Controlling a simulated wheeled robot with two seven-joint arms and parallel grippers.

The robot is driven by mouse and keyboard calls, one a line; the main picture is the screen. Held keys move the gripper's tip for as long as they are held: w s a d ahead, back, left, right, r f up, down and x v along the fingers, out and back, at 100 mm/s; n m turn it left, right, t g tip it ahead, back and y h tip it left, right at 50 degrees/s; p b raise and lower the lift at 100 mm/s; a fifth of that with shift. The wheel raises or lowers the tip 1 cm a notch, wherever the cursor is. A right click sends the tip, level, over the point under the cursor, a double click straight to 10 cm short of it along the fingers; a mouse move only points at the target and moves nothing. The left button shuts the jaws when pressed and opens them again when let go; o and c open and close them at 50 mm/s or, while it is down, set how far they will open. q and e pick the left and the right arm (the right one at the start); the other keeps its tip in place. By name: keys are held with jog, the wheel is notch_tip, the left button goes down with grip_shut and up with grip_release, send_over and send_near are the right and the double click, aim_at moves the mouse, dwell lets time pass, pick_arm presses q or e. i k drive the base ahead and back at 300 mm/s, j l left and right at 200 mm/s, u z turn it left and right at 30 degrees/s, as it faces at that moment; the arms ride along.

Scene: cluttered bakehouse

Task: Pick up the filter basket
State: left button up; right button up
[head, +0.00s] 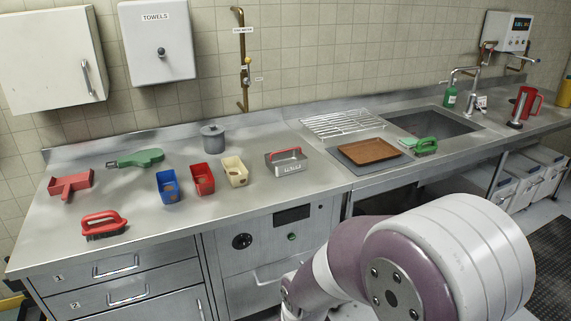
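A small metal box-like basket with slots in its side and a red bar handle along its top (286,160) stands upright on the steel counter. It looks like the filter basket. It is right of the cream container and left of the brown tray, with clear counter around it. Neither of my grippers shows in the head view. Only thick links of one of my arms fill the lower right, well in front of the counter.
Blue (167,187), red (203,179) and cream (235,171) containers stand left of the basket. A grey lidded pot (213,138) is behind them. A brown tray (370,151) and wire rack (343,124) lie to the right, before the sink (425,123). A red-handled brush (104,225) lies front left.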

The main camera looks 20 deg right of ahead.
aim_at(283, 162)
jog(key=i+l, duration=0.1)
jog(key=l, duration=0.25)
jog(key=i+l, duration=0.15)
jog(key=l, duration=0.15)
jog(key=i+l, duration=0.1)
jog(key=l, duration=0.25)
jog(key=i+l, duration=0.15)
jog(key=l, duration=0.2)
jog(key=i+l, duration=0.1)
jog(key=l, duration=0.25)
